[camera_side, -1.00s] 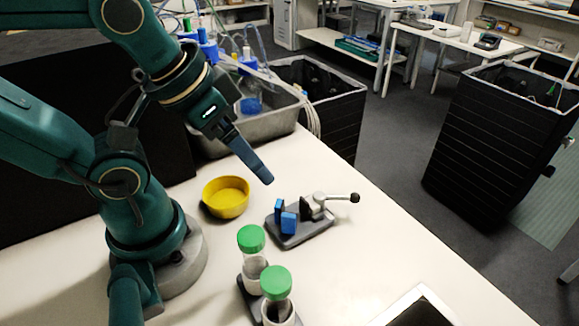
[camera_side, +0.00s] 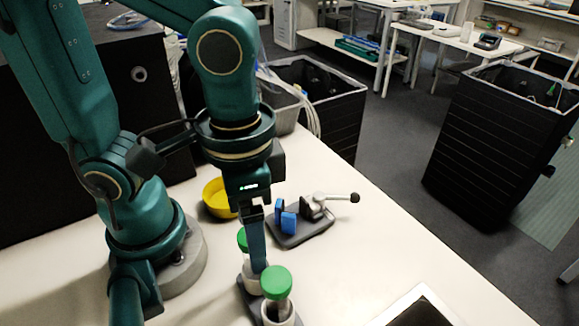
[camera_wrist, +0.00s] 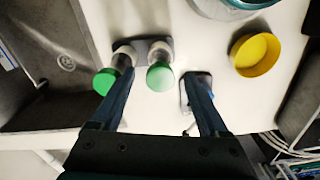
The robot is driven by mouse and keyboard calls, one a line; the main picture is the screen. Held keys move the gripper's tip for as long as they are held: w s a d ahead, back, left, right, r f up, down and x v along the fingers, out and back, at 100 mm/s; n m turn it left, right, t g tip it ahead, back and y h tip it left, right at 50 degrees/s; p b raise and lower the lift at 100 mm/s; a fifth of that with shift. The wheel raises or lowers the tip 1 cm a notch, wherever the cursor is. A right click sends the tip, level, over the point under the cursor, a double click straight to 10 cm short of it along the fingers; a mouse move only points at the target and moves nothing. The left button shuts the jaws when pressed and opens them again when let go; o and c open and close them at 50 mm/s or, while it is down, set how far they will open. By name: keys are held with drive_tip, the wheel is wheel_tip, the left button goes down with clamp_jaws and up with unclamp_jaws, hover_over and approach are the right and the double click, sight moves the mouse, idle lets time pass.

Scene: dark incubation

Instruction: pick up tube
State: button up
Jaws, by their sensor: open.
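Two clear tubes with green caps stand upright in a dark rack (camera_wrist: 158,44). In the side view, the near tube (camera_side: 277,283) is in full sight, and the far tube (camera_side: 243,241) is partly hidden behind my gripper (camera_side: 258,268). My gripper points down at the tubes. In the wrist view my gripper (camera_wrist: 158,77) is open, with the right tube's cap (camera_wrist: 160,78) in the gap between its fingers and the left tube's cap (camera_wrist: 103,82) outside the left finger. Neither finger visibly touches a cap.
A yellow bowl (camera_side: 216,198) and a clamp fixture with blue pads (camera_side: 300,228) stand behind the tubes. A dark, pale-edged object (camera_side: 418,308) lies at the front right. The table between it and the clamp is clear.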

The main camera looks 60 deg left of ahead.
drive_tip(key=shift+f, duration=0.85)
clamp_jaws()
drive_tip(key=shift+r, duration=0.15)
